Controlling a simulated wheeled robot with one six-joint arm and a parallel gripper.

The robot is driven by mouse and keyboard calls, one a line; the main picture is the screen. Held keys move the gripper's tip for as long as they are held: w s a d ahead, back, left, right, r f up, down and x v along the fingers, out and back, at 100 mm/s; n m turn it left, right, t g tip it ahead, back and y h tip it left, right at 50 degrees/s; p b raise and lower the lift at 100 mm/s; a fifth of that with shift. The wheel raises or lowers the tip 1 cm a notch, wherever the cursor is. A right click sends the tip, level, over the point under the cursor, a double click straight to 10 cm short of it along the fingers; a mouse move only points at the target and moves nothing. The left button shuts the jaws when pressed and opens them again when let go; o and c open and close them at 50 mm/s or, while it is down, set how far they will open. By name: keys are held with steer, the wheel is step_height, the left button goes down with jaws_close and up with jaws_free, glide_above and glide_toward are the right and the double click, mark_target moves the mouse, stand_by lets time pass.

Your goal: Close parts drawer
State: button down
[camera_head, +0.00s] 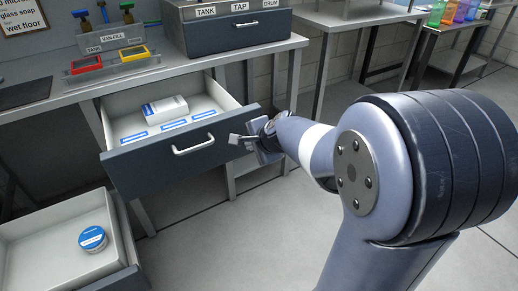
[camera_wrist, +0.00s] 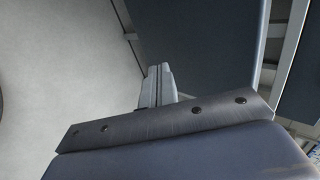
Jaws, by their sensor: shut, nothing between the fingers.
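A drawer with a dark front (camera_head: 150,165) and a pale handle (camera_head: 193,147) stands open under the bench. It holds a white box (camera_head: 165,109) and several blue-edged labels. Its name is not readable, so I cannot tell for sure that it is the parts drawer. My gripper (camera_head: 236,139) is shut and empty, at the right end of this drawer's front, right of the handle. I cannot tell whether it touches the front. In the wrist view my shut fingers (camera_wrist: 158,85) lie beside a dark panel (camera_wrist: 205,40), apparently the drawer front.
A second open drawer (camera_head: 40,225) at the lower left holds a blue-topped round container (camera_head: 92,238). The bench (camera_head: 190,65) carries a dark cabinet (camera_head: 235,30) and a red and a yellow tray. Free floor (camera_head: 240,230) lies in front of the drawers.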

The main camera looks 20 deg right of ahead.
steer(key=shift+w+a, duration=0.3)
steer(key=shift+w, duration=0.65)
